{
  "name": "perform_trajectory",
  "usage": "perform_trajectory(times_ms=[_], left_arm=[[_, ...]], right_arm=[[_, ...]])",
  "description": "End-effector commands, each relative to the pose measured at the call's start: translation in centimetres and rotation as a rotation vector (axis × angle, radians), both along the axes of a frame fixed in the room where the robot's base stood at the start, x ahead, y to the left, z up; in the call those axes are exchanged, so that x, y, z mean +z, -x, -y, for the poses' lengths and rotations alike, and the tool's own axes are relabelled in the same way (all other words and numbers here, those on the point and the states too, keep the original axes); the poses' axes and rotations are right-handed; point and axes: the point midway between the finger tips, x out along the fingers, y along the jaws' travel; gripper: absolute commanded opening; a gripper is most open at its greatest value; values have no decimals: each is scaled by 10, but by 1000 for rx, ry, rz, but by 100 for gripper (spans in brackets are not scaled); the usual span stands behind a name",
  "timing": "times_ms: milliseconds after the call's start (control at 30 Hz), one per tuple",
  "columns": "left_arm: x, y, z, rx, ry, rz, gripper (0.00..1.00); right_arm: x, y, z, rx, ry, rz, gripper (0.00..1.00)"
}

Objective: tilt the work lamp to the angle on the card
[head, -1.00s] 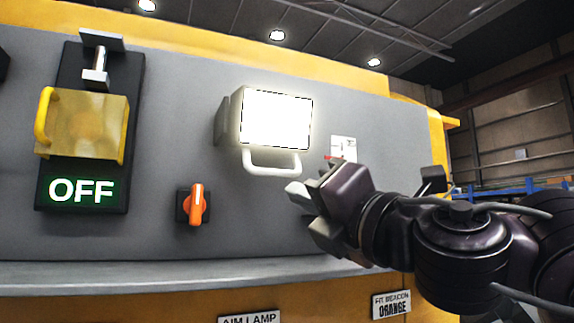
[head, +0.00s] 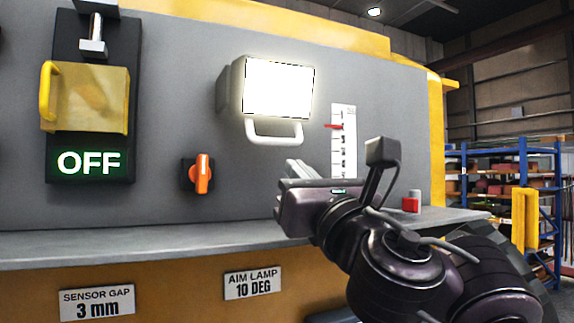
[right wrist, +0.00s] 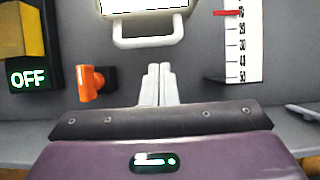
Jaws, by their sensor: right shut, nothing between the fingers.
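The work lamp (head: 278,88) is a lit white box on the grey panel, with a white U-shaped handle (head: 274,140) below its face. A white scale (head: 343,150) with a red pointer (head: 335,127) is right of it. The card (head: 253,284) below the ledge reads AIM LAMP 10 DEG. My right gripper (head: 293,168) is shut and empty, below the handle and apart from it. In the right wrist view its fingertips (right wrist: 160,70) are together under the handle (right wrist: 148,43); the pointer (right wrist: 226,12) shows near the scale's visible top. My left gripper is out of view.
An orange rotary switch (head: 202,174) is left of my right gripper. Further left are a yellow hinged cover (head: 85,98) and a green OFF display (head: 89,163). A grey ledge (head: 150,247) runs below. A red button box (head: 411,203) stands at right.

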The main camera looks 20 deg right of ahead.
Motion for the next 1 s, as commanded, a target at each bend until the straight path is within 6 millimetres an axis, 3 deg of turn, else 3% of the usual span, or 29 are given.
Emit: perform_trajectory(times_ms=[200,400,1000], left_arm=[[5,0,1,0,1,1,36],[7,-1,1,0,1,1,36],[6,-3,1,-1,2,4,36]], right_arm=[[16,-28,-1,1,0,-2,0],[22,-41,-2,1,0,-1,0],[31,-39,-2,3,-1,1,0]])
